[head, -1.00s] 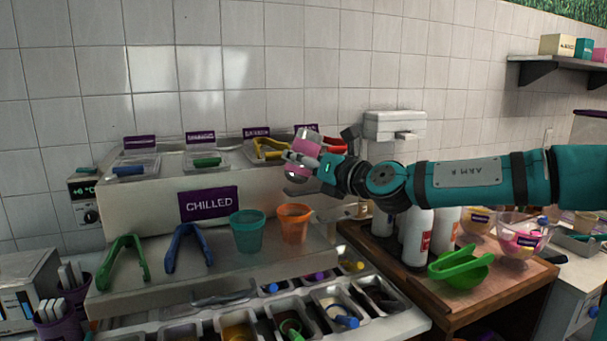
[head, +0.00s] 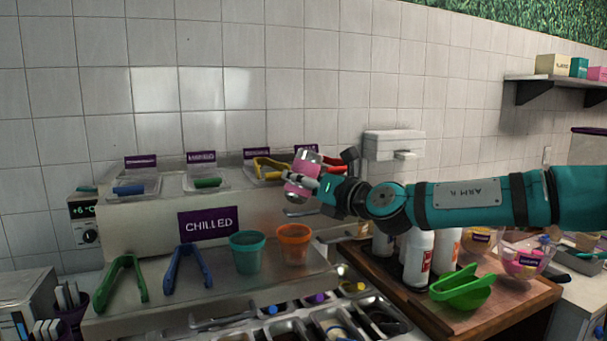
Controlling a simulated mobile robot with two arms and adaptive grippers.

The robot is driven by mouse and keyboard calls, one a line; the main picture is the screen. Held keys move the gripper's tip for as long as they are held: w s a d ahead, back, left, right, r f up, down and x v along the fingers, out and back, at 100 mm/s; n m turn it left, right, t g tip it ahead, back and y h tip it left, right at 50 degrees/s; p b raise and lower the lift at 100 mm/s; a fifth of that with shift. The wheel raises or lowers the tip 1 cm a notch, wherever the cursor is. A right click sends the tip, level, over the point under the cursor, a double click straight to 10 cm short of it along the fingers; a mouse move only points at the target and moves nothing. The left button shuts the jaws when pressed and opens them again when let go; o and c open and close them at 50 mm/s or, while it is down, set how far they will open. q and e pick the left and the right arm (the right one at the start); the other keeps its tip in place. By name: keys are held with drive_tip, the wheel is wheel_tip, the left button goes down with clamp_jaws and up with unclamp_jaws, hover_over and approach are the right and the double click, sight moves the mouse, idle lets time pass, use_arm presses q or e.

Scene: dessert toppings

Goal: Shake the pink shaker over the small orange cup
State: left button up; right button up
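The orange cup stands upright on the steel counter, right of a teal cup (head: 247,252). The cup's inside bottom is hidden. My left gripper does not show.
Green tongs (head: 122,282) and blue tongs (head: 188,273) stand left of the cups. Behind is a raised chilled unit with a CHILLED sign (head: 209,223) and lidded trays. Topping bins lie in front.

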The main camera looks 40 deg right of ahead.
sight(303, 151)
drive_tip(key=shift+r+p, duration=2.7)
drive_tip(key=shift+r, duration=1.35)
drive_tip(key=shift+f, duration=0.1)
wheel_tip(303, 151, down, 8)
drive_tip(key=b, duration=0.7)
drive_tip(key=shift+f, duration=0.2)
drive_tip(key=shift+r, duration=0.3)
